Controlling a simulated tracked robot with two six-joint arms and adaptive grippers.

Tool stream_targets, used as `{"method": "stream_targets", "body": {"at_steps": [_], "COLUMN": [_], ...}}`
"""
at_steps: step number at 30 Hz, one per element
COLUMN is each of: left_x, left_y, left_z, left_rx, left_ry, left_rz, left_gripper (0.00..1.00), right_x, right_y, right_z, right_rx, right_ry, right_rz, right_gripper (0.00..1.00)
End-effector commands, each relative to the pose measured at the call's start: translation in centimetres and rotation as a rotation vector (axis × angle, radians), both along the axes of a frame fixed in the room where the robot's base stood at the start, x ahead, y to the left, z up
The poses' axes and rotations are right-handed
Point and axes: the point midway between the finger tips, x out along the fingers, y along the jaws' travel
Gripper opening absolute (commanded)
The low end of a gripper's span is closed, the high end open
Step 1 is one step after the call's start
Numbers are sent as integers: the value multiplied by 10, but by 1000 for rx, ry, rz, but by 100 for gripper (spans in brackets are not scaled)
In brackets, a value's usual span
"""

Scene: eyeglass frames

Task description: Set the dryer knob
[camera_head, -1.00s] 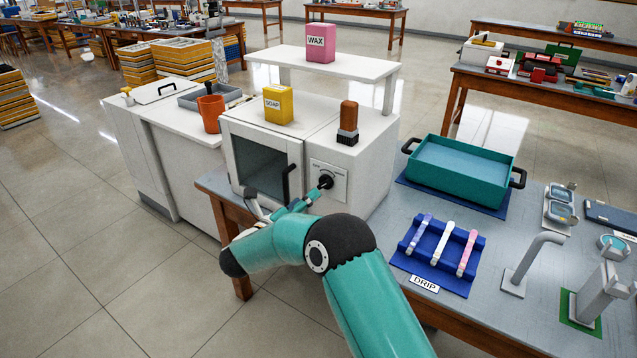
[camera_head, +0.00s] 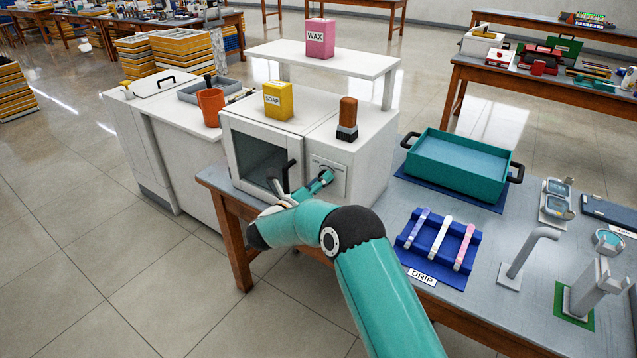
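The dryer (camera_head: 363,165) is a white box with a dark glass door (camera_head: 262,158) on its left, closed, with a black handle. Its front panel (camera_head: 341,167) on the right has small lettering, of which OFF seems readable. The dryer knob (camera_head: 325,170) is a dark round dial on this panel, mostly covered by my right gripper. My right gripper (camera_head: 326,179) has its teal fingers at the knob, reaching in from the lower left. Whether the fingers touch or grip it is too small to tell. My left gripper is not in view.
A yellow SOAP box (camera_head: 278,101) and a brown-handled brush (camera_head: 347,120) stand on the dryer. A shelf with a pink WAX box (camera_head: 320,39) rises behind. Right on the table are a teal tray (camera_head: 458,165) and a blue DRIP rack (camera_head: 408,246) holding three strips.

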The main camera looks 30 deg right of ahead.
Motion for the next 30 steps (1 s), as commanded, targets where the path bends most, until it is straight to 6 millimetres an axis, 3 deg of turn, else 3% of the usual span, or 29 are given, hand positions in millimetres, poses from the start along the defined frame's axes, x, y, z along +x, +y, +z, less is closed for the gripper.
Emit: {"method": "stream_targets", "body": {"at_steps": [1,5,17,30], "left_x": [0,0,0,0], "left_y": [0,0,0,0], "left_z": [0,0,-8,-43], "left_rx": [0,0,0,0], "left_ry": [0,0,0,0], "left_rz": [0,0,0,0], "left_gripper": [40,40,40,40], "right_x": [0,0,0,2], "right_y": [0,-1,0,0], "right_z": [1,1,-1,-3], "right_rx": [-1,-1,-17,-131], "right_ry": [-1,-1,36,307], "right_rz": [-1,-1,1,0], "right_gripper": [30,9,9,9]}}
